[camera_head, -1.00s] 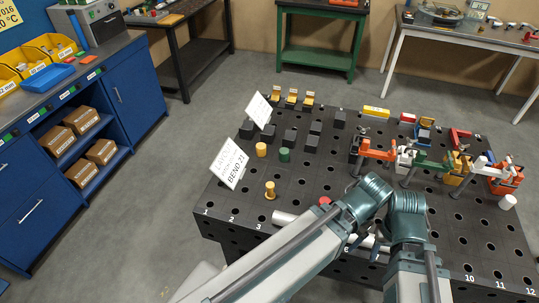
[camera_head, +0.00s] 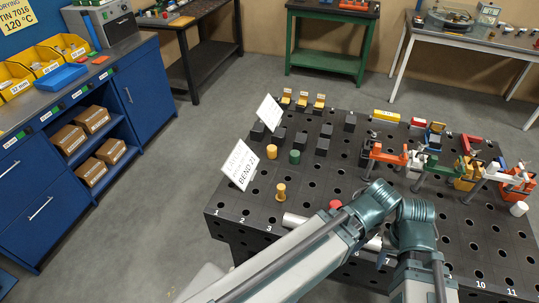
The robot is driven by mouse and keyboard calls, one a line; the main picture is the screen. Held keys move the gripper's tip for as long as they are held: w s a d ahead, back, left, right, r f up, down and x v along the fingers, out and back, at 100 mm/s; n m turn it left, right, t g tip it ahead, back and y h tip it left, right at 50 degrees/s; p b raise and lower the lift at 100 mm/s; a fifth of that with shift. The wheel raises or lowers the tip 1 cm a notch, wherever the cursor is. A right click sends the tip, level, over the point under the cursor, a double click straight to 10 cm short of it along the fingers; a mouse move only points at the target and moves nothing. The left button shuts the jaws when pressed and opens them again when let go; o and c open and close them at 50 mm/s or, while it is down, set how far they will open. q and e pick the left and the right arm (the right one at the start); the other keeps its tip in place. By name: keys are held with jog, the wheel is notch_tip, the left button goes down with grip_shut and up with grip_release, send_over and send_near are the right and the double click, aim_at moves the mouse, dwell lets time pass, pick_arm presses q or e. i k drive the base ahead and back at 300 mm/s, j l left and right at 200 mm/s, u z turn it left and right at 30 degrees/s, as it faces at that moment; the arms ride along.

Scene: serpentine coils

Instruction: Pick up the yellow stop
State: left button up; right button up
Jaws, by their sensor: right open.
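Two yellow pieces stand near the left edge of the black perforated table: a plain yellow cylinder (camera_head: 272,152) beside a green cylinder (camera_head: 295,157), and a narrow-waisted yellow peg (camera_head: 281,192) nearer the front. I cannot tell from looks alone which is the yellow stop. Both stand upright, free of any gripper. My right arm's teal joints (camera_head: 378,203) cover the front middle of the table, right of the peg. My right gripper is open and holds nothing that I can see; its fingertips are not clear. My left gripper is not in view.
The black table (camera_head: 228,205) carries dark blocks (camera_head: 323,146), two white signs (camera_head: 240,165), a red-topped piece (camera_head: 335,205), a metal tube (camera_head: 293,221) near my arm, and clamps (camera_head: 385,156) at right. A white cylinder (camera_head: 519,208) stands far right. Floor at left is clear.

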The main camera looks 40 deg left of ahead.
aim_at(271, 149)
jog(key=k+j+z, duration=0.3)
jog(key=k+j, duration=0.15)
jog(key=j, duration=0.3)
jog(key=k+j+z, duration=0.3)
jog(key=k+j, duration=0.25)
jog(key=k+j+z, duration=0.2)
jog(key=j, duration=0.25)
jog(key=j+z, duration=0.15)
jog(key=j, duration=0.25)
jog(key=k+j+z, duration=0.2)
jog(key=j, duration=0.2)
jog(key=i+j+z, duration=0.1)
jog(key=j+z, duration=0.15)
jog(key=j, duration=0.3)
jog(key=j+z, duration=0.2)
jog(key=j, duration=0.35)
jog(key=i+j+z, duration=0.1)
jog(key=j, duration=0.3)
jog(key=i, duration=0.1)
